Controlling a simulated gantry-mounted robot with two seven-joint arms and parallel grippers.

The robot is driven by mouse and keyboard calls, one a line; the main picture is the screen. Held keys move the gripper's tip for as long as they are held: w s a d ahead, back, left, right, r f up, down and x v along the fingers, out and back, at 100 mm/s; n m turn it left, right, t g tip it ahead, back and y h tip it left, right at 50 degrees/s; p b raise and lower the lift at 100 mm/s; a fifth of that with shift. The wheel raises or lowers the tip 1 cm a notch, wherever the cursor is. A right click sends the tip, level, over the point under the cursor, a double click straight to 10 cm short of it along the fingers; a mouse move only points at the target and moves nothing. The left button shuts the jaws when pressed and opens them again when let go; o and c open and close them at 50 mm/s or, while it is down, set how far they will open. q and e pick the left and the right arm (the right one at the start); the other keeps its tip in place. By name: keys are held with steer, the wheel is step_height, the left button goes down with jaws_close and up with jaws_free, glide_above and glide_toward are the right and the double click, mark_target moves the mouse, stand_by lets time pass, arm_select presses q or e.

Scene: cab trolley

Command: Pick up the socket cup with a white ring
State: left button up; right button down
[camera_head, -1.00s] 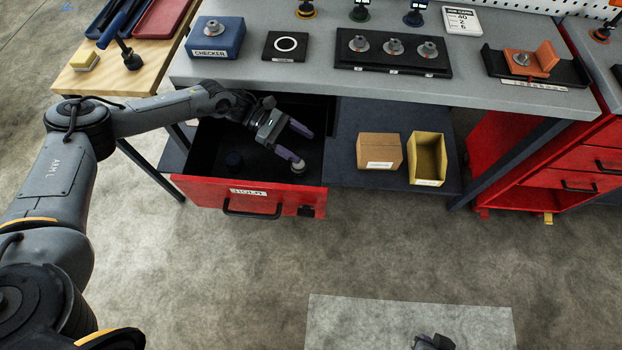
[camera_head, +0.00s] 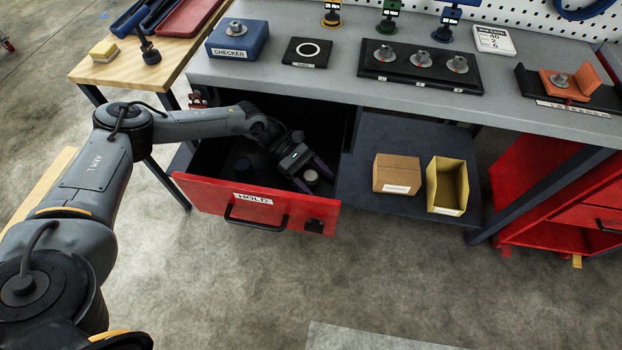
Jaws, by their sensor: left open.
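A small round socket cup (camera_head: 311,177) with a pale top sits in the open red drawer (camera_head: 215,194), near its right front corner. It is too small to tell whether the pale part is a white ring. My left gripper (camera_head: 312,181) reaches down into the drawer. Its purple fingers are open, one on each side of the cup; I cannot tell whether they touch it. A dark round thing (camera_head: 243,166) stands further left in the drawer, hard to make out. My right gripper is out of view.
The drawer's front wall is labelled HOLD. A brown box (camera_head: 396,173) and a yellow bin (camera_head: 447,186) stand on the shelf to the right. The grey bench top (camera_head: 330,84) overhangs the drawer's back. It bears a blue checker block (camera_head: 238,40) and a black tray with several cups (camera_head: 420,69).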

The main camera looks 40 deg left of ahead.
arm_select(q)
steer(key=shift+r, duration=0.1)
steer(key=c, duration=1.2)
